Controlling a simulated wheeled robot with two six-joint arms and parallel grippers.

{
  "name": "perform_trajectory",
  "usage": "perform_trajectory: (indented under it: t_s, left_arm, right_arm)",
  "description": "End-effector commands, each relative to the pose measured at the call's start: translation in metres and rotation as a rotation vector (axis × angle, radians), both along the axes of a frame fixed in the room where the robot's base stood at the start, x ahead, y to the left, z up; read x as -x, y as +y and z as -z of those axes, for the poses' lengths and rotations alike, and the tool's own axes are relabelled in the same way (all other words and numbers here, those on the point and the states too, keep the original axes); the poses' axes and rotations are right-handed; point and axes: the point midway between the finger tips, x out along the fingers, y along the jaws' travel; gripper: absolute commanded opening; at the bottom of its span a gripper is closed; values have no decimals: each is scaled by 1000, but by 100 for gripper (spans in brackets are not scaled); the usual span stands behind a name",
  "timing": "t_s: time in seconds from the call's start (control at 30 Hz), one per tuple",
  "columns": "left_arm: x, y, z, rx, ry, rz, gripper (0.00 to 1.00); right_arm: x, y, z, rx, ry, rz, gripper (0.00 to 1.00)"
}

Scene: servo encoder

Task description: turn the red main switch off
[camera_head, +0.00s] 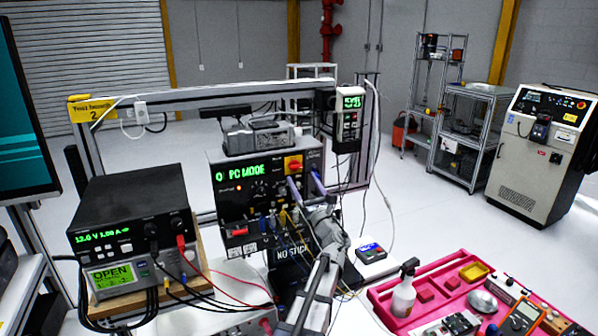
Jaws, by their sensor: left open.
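The red main switch (293,163) is a red knob on a yellow plate, at the upper right of the dark control box (232,190). Its exact knob angle is too small to tell. The box has a green display reading "PC MODE". My left gripper (305,183) is open, with its two bluish fingers pointing up at the right side of the box. The fingertips appear just below and to the right of the switch in the picture. I cannot tell how far they are from the panel. The switch looks clear of the fingers. My right gripper is out of view.
Several cables plug in low on the box, close to my gripper. A power supply (130,212) stands at left. A handheld display unit (349,118) hangs at upper right on the frame. A red tray (455,262) with a spray bottle (403,293) lies at lower right.

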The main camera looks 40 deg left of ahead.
Motion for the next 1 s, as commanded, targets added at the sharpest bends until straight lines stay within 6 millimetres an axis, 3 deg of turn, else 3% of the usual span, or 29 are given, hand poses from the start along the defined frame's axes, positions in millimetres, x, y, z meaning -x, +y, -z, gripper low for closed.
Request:
perform_trajectory:
  t_s: [0.2,0.5,1.0]
  left_arm:
    - [-14,27,-14,0,0,-1,82]
    - [-15,30,-14,0,-1,0,82]
    - [-15,29,-14,0,-1,0,27]
  right_arm:
    - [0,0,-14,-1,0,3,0]
    - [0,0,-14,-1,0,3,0]
    - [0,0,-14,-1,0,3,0]
